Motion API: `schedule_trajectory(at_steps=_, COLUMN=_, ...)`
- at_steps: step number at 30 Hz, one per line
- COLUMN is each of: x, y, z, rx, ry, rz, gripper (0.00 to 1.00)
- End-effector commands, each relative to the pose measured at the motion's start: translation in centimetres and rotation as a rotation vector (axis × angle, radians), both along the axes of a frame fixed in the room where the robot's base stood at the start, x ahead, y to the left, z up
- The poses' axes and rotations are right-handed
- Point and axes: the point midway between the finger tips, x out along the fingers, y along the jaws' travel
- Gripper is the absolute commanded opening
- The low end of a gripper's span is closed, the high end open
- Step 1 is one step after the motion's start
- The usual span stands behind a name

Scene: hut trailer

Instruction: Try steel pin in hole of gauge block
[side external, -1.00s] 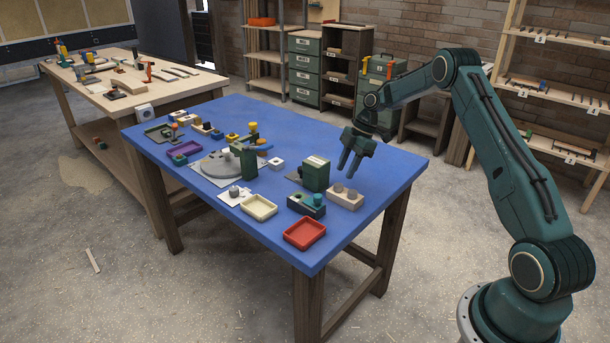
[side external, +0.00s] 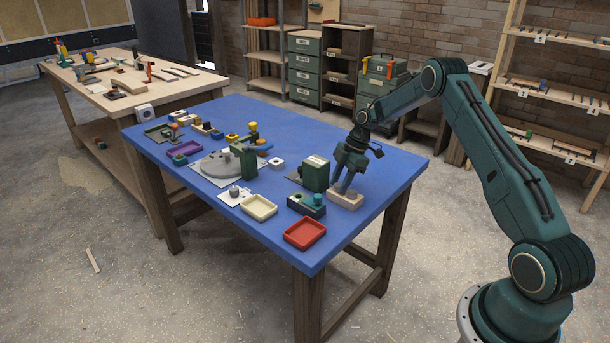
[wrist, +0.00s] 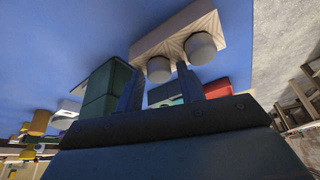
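Two grey, round-topped steel pins stand in a pale wooden block (side external: 345,201) near the right part of the blue table. In the wrist view I see one pin (wrist: 158,69) and the other pin (wrist: 201,47) side by side in the wooden block (wrist: 150,45). My gripper (side external: 344,187) points down at the block. In the wrist view its fingers (wrist: 160,70) are apart, one on each side of the first pin; contact cannot be told. A small white block with a dark hole (side external: 277,163) lies further left; I cannot tell whether it is the gauge block.
A tall green block (side external: 316,174) stands just left of the wooden block. A dark fixture with a teal knob (side external: 307,205), a red tray (side external: 304,233) and a cream tray (side external: 259,207) lie in front. A grey round plate (side external: 215,166) is further left.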

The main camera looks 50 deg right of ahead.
Motion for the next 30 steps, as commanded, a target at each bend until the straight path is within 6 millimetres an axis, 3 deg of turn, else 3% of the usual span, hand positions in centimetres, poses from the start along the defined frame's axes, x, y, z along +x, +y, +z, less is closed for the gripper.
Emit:
schedule_trajectory(at_steps=3, x=0.0, y=0.0, z=0.0, rx=0.000, ry=0.000, rz=0.000, gripper=0.37)
schedule_trajectory(at_steps=9, x=0.0, y=0.0, z=0.0, rx=0.000, ry=0.000, rz=0.000, gripper=0.03)
schedule_trajectory(at_steps=22, x=0.1, y=0.0, z=0.6, rx=-0.001, ry=-0.002, rz=0.000, gripper=0.03)
schedule_trajectory(at_steps=30, x=0.1, y=-0.1, z=3.4, rx=-0.002, ry=-0.005, rz=0.000, gripper=0.03)
